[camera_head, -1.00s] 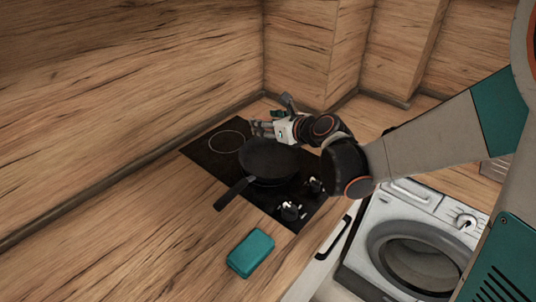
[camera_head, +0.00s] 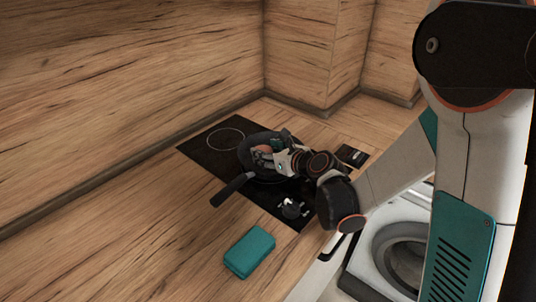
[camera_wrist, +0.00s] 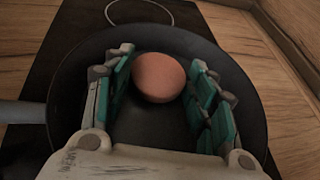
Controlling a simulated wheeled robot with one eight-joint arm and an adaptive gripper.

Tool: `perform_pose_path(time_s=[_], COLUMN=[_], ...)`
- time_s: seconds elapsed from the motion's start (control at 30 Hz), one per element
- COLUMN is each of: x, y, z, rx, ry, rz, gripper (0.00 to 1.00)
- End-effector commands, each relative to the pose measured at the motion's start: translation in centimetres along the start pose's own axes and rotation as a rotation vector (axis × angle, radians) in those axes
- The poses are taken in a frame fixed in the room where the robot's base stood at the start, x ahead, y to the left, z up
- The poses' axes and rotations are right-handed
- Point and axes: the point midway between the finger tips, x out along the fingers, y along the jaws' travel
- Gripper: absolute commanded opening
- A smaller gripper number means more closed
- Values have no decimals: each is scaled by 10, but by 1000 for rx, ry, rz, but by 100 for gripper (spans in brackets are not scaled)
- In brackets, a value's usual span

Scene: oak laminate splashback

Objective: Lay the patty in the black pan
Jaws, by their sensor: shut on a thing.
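The black pan (camera_head: 246,147) stands on the black hob, its handle pointing to the lower left; its round inside fills much of the wrist view (camera_wrist: 85,75). The patty (camera_wrist: 159,77) is a round reddish-brown disc, partly visible in the head view (camera_head: 263,149). My gripper (camera_wrist: 163,80) is shut on the patty, with a teal-padded finger on each side. In the head view my gripper (camera_head: 266,150) is over the pan and hides part of it. I cannot tell whether the patty touches the pan's floor.
The hob (camera_head: 205,152) has a ringed burner free behind the pan and knobs (camera_head: 291,208) at its front. A teal box (camera_head: 250,252) lies on the wooden counter nearer the camera. A small dark object (camera_head: 352,155) lies to the right. Wooden walls close off the back.

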Motion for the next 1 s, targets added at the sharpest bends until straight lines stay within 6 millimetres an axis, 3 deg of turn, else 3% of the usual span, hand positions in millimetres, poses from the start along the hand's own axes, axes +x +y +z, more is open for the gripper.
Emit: perform_pose_path(time_s=[0.23,0.27,0.3,0.7,0.87,1.0], x=[1,1,1,-1,-25,-55], y=[0,0,0,0,0,-1], z=[-2,-2,-1,2,4,4], rx=[0,0,0,0,0,1], ry=[0,0,0,0,1,0], rz=[0,0,0,0,-1,-2], gripper=[27,59,60,60,60,60])
